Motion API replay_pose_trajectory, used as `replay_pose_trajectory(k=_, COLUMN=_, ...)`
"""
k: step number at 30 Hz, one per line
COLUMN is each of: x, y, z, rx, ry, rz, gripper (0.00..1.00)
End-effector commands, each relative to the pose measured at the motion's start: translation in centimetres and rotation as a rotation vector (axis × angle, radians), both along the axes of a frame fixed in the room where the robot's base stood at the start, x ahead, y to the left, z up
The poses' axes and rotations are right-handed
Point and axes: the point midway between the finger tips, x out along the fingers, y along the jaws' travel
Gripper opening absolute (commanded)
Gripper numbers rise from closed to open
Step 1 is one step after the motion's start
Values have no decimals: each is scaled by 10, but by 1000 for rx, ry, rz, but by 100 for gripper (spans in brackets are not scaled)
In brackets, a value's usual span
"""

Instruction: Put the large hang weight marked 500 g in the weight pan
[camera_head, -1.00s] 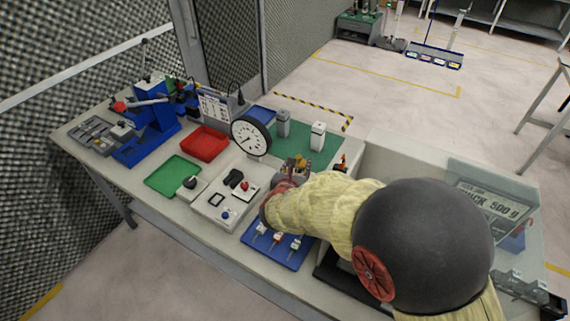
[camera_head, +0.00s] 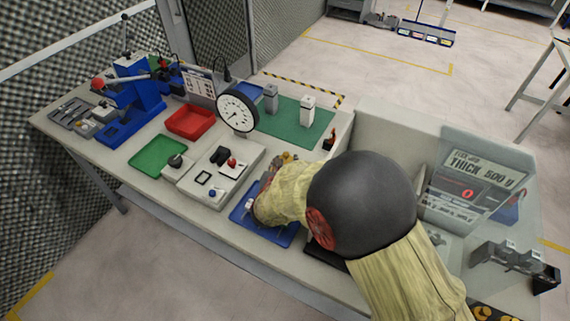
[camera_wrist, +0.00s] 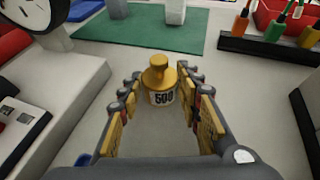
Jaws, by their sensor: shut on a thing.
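The brass-coloured weight (camera_wrist: 161,90), with a knob on top and a white label marked 500, stands upright between my fingertips in the wrist view. My gripper (camera_wrist: 160,79) is shut on it, one yellow-padded finger on each side. In the head view my own arm hides most of the gripper, and only small yellowish parts (camera_head: 288,157) show past the sleeve. The weight's underside is hidden, so I cannot tell whether it touches the table. I cannot make out the weight pan in either view.
A dial gauge (camera_head: 237,111) and a grey control box (camera_head: 215,176) stand left of the gripper. A green mat (camera_head: 290,123) with two blocks lies beyond. A tool rack (camera_wrist: 262,45) is at right. A clear panel (camera_head: 475,185) stands at the right; a blue board (camera_head: 241,211) lies under my arm.

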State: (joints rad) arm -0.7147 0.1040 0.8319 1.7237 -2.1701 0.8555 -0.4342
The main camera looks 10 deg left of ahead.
Motion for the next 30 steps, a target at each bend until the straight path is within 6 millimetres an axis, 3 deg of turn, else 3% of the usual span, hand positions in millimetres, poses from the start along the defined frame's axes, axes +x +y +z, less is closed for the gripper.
replay_pose_trajectory(k=9, x=1, y=1, z=0, rx=2, ry=-4, rz=0, gripper=0)
replay_pose_trajectory(k=10, x=0, y=0, z=-2, rx=1, ry=-1, rz=0, gripper=35)
replay_pose_trajectory(k=18, x=0, y=0, z=-1, rx=1, ry=-1, rz=0, gripper=50)
replay_pose_trajectory(k=30, x=0, y=0, z=2, rx=1, ry=-1, rz=0, gripper=53)
